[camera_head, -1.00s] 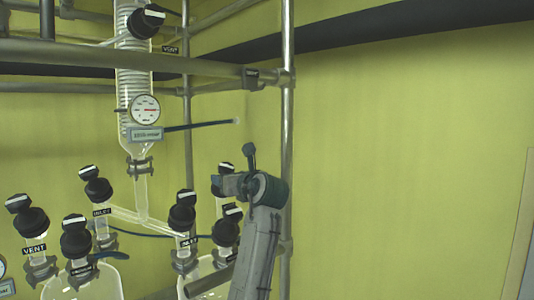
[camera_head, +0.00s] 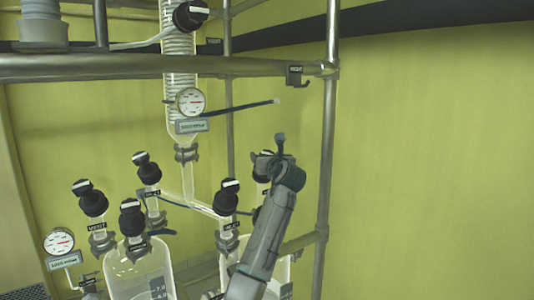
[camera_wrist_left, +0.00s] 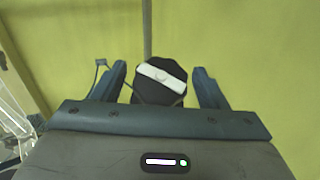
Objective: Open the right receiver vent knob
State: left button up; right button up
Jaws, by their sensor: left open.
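A black knob with a white bar (camera_wrist_left: 160,80) is between the two fingers of my left gripper (camera_wrist_left: 160,68) in the left wrist view. The fingers are open, one on each side of it, and no contact is clear. In the head view my left gripper (camera_head: 272,160) is at the right glass receiver's knobs, and a dark knob (camera_head: 263,170) is partly hidden behind it. The right glass receiver (camera_head: 284,272) is mostly covered by my arm. Its label behind the gripper cannot be read. My right gripper is not in view.
Another black knob (camera_head: 228,194) stands just left of my arm. Further left are more knobs, including a vent knob (camera_head: 92,200), and a left receiver (camera_head: 140,272). A steel upright (camera_head: 328,150) stands close on the right. A horizontal rail (camera_head: 120,67) runs above.

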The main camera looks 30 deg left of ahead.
pick_arm(q)
jog(key=shift+w+a, duration=0.1)
jog(key=c, duration=1)
jog(key=shift+n+g, duration=0.3)
jog(key=shift+n, duration=0.1)
jog(key=n+g+y+b, duration=0.1)
jog(key=n+g+y, duration=0.1)
jog(key=n+g, duration=0.1)
jog(key=shift+n+g+y, duration=0.3)
jog(key=shift+n, duration=0.3)
jog(key=shift+n+g+y, duration=0.3)
jog(key=shift+n+g, duration=1.3)
